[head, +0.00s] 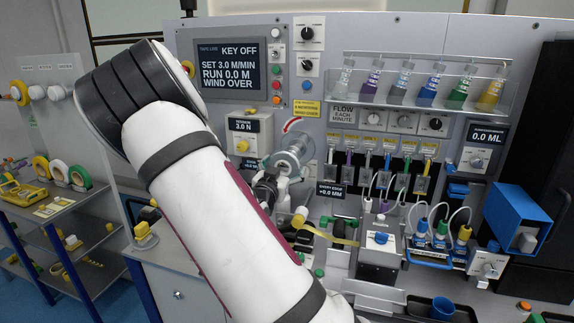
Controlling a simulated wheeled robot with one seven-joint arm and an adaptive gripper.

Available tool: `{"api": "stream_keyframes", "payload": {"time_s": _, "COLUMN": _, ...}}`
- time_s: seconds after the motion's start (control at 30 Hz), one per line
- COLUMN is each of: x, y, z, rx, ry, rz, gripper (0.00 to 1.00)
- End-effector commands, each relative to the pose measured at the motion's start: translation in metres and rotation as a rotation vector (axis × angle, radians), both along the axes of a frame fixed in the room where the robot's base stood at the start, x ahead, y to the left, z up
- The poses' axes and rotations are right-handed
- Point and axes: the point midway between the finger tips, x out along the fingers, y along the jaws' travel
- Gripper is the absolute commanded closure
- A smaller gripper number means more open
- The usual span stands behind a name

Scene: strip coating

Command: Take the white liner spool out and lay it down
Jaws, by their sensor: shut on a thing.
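My gripper (272,184) is a small dark shape just past my white forearm, in front of the machine's left side. It is shut on a small pale part (283,187) that appears to be the white liner spool; its outline is too small and partly covered to be sure. A grey, shiny round hub (298,146) is just above and behind the gripper. I cannot tell whether the held part is still on a spindle. A yellowish strip (325,234) runs right from a yellow-ended roller (300,216) below the gripper.
The machine's screen (230,68) reads key off and wind over. A coating block (380,255) and bottles with tubes (438,238) stand to the right. A shelf (75,199) at left holds tape rolls. My forearm covers the centre-left.

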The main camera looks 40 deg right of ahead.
Motion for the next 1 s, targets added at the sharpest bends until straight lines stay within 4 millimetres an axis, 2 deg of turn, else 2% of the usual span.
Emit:
{"api": "stream_keyframes", "payload": {"time_s": 0.33, "x": -0.011, "y": 0.018, "z": 0.0, "rx": -0.001, "ry": 0.001, "rz": 0.001, "gripper": 0.52}}
{"api": "stream_keyframes", "payload": {"time_s": 1.0, "x": -0.011, "y": 0.018, "z": 0.0, "rx": -0.001, "ry": 0.0, "rz": 0.001, "gripper": 0.52}}
